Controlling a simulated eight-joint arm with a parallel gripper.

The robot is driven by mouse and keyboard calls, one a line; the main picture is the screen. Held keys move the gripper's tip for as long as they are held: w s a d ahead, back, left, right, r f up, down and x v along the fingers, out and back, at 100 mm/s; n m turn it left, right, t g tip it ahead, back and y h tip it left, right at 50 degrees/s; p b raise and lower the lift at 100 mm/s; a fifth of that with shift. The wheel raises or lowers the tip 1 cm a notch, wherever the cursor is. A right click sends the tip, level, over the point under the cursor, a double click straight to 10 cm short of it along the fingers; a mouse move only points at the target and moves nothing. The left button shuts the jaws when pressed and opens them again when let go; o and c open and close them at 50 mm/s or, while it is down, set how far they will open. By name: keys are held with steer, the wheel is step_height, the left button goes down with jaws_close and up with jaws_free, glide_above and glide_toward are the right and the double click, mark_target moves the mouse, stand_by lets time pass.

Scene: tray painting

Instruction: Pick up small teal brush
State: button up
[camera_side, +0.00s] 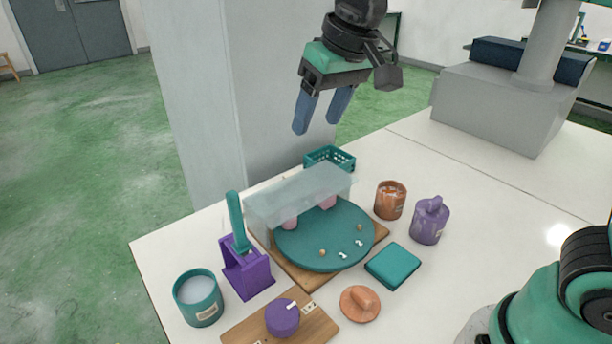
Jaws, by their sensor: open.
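The small teal brush (237,220) stands nearly upright in a purple holder (248,277) at the left front of the table, its handle pointing up. Its lower end is hidden by the holder. My gripper (319,116) is high above the table's back edge, up and to the right of the brush. Its two blue fingers are spread and hold nothing.
A clear cover (297,189) stands over the back of a round teal tray (325,262), right of the brush. A teal cup (198,298) stands close at left. A purple knob (282,317) is in front; a teal basket (330,157) is behind.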

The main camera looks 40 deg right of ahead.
mark_target(231, 192)
steer(key=w+a+f+g, duration=0.1)
steer(key=a, duration=0.2)
steer(key=w+a+f+g, duration=0.1)
steer(key=a, duration=0.3)
steer(key=w+a+g, duration=0.2)
steer(key=a, duration=0.2)
steer(key=shift+w+a+f+h, duration=0.1)
steer(key=shift+a+f+h, duration=0.05)
steer(key=shift+f+h, duration=0.25)
step_height(231, 192, down, 4)
steer(key=shift+f, duration=3.3)
jaws_close()
